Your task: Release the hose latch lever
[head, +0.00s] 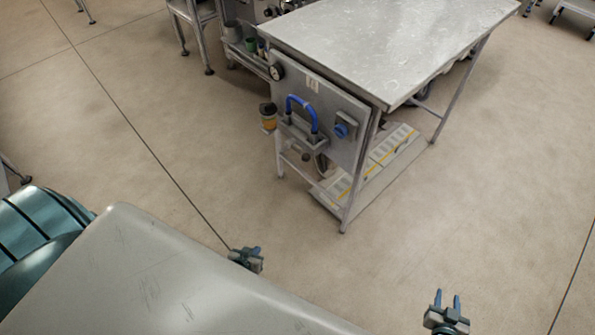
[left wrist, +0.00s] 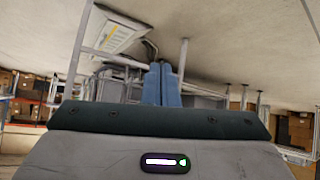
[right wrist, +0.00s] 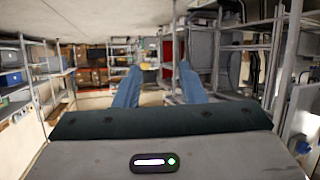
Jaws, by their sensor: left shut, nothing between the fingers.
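A blue hose (head: 303,107) arches out of a grey bracket (head: 300,133) on the side panel (head: 325,100) of a metal table. A grey box with a blue knob (head: 341,131) sits to its right. I cannot make out clearly which part is the latch lever. My left gripper (head: 246,255) is in front of the table, low and well apart from the panel; its blue fingers (left wrist: 161,84) are shut together and empty. My right gripper (head: 447,300) is further right, apart from the table, with its fingers (right wrist: 157,88) spread and nothing between them.
The metal tabletop (head: 390,45) overhangs the panel, and its legs (head: 355,180) stand on the floor. A gauge (head: 277,72) and an amber-and-black cup-like part (head: 268,116) are on the panel's left. A low shelf (head: 375,165) lies beneath. The floor between my grippers and the table is clear.

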